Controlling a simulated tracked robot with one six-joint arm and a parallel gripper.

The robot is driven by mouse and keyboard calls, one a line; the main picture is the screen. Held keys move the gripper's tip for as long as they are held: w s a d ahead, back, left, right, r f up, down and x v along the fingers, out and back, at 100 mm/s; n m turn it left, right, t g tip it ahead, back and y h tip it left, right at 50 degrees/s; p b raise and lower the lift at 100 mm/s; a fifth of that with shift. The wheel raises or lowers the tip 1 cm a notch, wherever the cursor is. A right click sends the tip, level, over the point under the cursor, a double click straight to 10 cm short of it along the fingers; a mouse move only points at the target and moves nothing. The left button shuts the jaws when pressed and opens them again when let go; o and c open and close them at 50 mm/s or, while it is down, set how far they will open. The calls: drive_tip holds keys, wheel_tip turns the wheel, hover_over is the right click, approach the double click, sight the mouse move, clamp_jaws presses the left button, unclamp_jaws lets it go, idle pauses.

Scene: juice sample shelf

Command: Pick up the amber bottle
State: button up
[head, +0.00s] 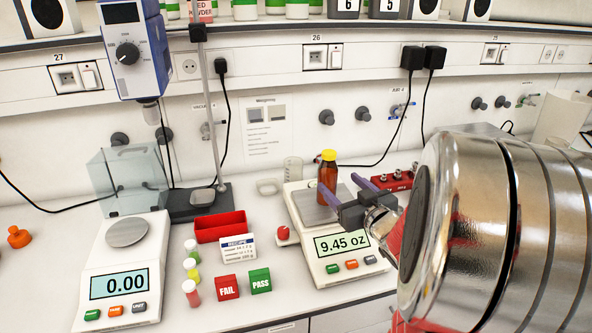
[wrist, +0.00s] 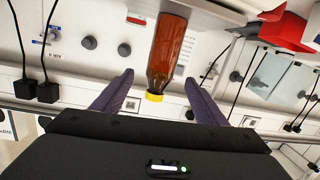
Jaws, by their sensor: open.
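The amber bottle (head: 328,180) with a yellow cap stands upright on the pan of the right scale (head: 318,213), whose display reads 9.45 oz. My gripper (head: 338,187) is open, its two purple fingers pointing toward the bottle from the right. One fingertip shows to the right of the bottle and the other near its front. The wrist view is upside down; there the bottle (wrist: 168,55) lies in the gap between the spread fingers (wrist: 160,77), with its cap toward the palm side of the picture. I see no finger touching it.
A left scale (head: 125,262) reads 0.00. A stirrer stand (head: 208,120) rises behind.

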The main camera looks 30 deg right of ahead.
sight(334, 177)
drive_tip(key=shift+s+d+f+t+y, duration=0.25)
drive_tip(key=shift+s+t+y, duration=0.15)
drive_tip(key=shift+s, duration=0.1)
drive_tip(key=shift+s+d+f+t+y, duration=0.1)
drive_tip(key=shift+s+d+t+y, duration=0.1)
drive_tip(key=shift+s+t+y, duration=0.25)
drive_tip(key=shift+w+d, duration=0.2)
drive_tip(key=shift+w, duration=4.05)
drive_tip(key=shift+w, duration=2.6)
drive_tip(key=shift+d, duration=0.1)
drive_tip(key=shift+c, duration=0.2)
